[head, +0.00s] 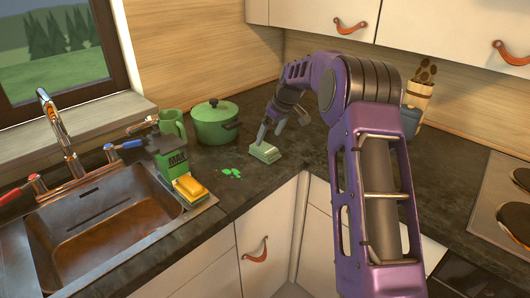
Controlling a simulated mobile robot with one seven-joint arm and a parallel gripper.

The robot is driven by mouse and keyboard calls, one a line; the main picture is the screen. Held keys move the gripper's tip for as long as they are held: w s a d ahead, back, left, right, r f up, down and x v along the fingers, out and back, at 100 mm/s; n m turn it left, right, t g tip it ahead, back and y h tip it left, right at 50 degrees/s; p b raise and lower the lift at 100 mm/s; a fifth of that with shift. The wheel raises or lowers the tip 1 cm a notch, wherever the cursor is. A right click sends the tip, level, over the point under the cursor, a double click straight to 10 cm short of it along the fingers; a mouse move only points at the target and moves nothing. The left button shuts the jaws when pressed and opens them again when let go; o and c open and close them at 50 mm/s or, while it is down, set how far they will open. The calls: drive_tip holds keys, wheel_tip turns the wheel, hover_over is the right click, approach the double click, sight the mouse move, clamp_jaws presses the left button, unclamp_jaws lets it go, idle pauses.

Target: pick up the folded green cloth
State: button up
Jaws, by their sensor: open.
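The folded green cloth (265,152) is a small pale green stack lying on the dark countertop, in the corner right of the green pot. My gripper (264,139) reaches down to it from above and behind. It is open, and its near finger is at or just above the cloth's upper left side. I cannot tell whether the finger touches the cloth.
A green lidded pot (216,125), a green mug (172,124) and green spots (231,172) on the counter are left of the cloth. A yellow sponge (190,187) and a dark green container (171,155) stand by the sink (95,225). A utensil holder (418,97) and stove (500,205) are right.

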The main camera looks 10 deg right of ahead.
sight(266, 148)
drive_tip(key=x, duration=0.5)
drive_tip(key=shift+s+f, duration=0.2)
drive_tip(key=shift+s, duration=0.05)
drive_tip(key=shift+d, duration=0.1)
drive_tip(key=shift+f, duration=0.2)
idle(0.4)
drive_tip(key=c, duration=1.2)
wheel_tip(266, 148, up, 10)
drive_tip(key=shift+r+p, duration=0.25)
drive_tip(key=shift+p, duration=0.05)
